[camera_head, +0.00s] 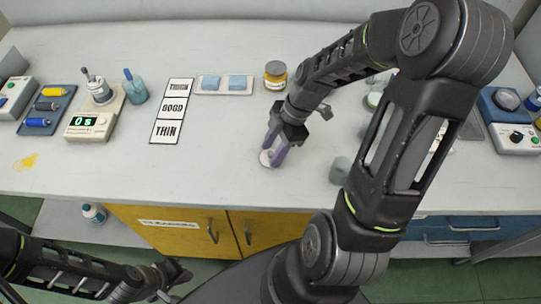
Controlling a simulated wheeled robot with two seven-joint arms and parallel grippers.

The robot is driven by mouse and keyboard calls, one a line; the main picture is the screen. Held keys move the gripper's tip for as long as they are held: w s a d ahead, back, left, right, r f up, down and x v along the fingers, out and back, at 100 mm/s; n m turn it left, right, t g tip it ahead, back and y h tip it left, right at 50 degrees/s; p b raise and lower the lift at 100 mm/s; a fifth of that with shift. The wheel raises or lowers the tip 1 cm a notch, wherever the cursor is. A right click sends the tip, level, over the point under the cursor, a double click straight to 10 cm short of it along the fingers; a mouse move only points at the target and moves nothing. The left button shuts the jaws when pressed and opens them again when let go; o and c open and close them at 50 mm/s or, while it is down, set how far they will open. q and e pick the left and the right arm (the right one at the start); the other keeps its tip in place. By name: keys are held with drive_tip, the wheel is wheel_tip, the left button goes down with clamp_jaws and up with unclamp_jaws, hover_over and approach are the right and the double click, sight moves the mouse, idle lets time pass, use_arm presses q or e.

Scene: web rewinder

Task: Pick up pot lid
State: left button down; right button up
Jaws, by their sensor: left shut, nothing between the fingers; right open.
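A small round pale lid (266,158) lies on the white bench, between and just below the fingertips of my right gripper. My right gripper (274,153) is open and points down at it, with its purple fingers close around the lid. I cannot tell whether the fingers touch it. My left gripper (178,281) is shut and empty, low in front of the bench at the bottom left.
A card marked THICK, GOOD and THIN (171,110) lies left of the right gripper. A scale reading 0 (90,125) and a teal cup (136,92) stand further left. A grey-green container (340,170) stands close right. The front middle bench is clear.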

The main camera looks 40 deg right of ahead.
sight(273, 152)
drive_tip(key=shift+c, duration=0.3)
clamp_jaws()
idle(0.4)
wheel_tip(273, 152, up, 10)
drive_tip(key=shift+b, duration=0.4)
drive_tip(key=shift+r, duration=0.1)
idle(0.4)
